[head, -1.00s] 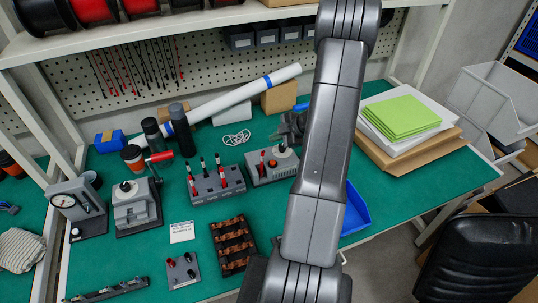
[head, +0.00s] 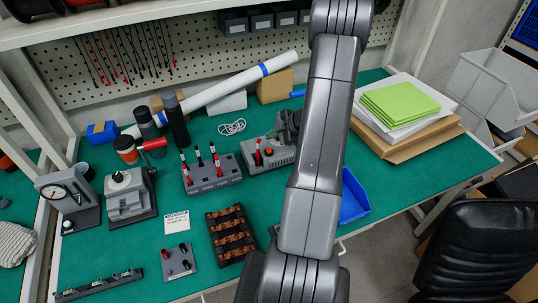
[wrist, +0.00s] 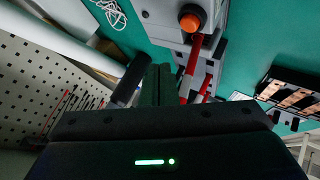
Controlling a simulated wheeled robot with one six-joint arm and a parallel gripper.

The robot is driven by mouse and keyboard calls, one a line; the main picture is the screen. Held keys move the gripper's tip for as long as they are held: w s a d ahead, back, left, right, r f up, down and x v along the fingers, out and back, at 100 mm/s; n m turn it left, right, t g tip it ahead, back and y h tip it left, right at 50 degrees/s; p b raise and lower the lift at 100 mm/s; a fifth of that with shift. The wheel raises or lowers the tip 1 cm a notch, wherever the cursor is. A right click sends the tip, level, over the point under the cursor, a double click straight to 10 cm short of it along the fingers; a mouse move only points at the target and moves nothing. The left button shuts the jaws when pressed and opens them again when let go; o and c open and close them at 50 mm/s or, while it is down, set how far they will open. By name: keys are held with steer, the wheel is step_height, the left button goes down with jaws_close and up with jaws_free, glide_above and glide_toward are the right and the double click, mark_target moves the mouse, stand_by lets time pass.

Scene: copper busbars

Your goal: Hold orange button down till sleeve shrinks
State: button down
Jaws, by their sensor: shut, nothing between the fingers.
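The orange button (wrist: 191,20) is a round cap in a dark collar on a grey device (wrist: 165,12), near the top of the wrist view. In the head view the device (head: 262,165) stands on the green bench, with a red sleeve (head: 258,156) upright at its left end. The button is hidden there behind my gripper (head: 286,126). In the wrist view my gripper (wrist: 156,72) is shut and empty, its tips pointing toward the device. The tips appear apart from the button; their height above the device is hard to tell.
A grey rack (head: 212,177) with several red and black probes stands just left of the device. A dark tray with copper bars (head: 231,233) lies in front of it. A blue bin (head: 353,198) is to the right, with green sheets (head: 400,102) beyond. Dark cylinders (head: 176,120) stand behind the rack.

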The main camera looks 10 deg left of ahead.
mark_target(269, 151)
steer(key=shift+f+b, duration=1.05)
steer(key=shift+f, duration=0.95)
steer(key=shift+f, duration=0.1)
stand_by(0.3)
steer(key=shift+f, duration=0.3)
steer(key=shift+f+b, duration=0.4)
steer(key=shift+f, duration=0.1)
stand_by(4.8)
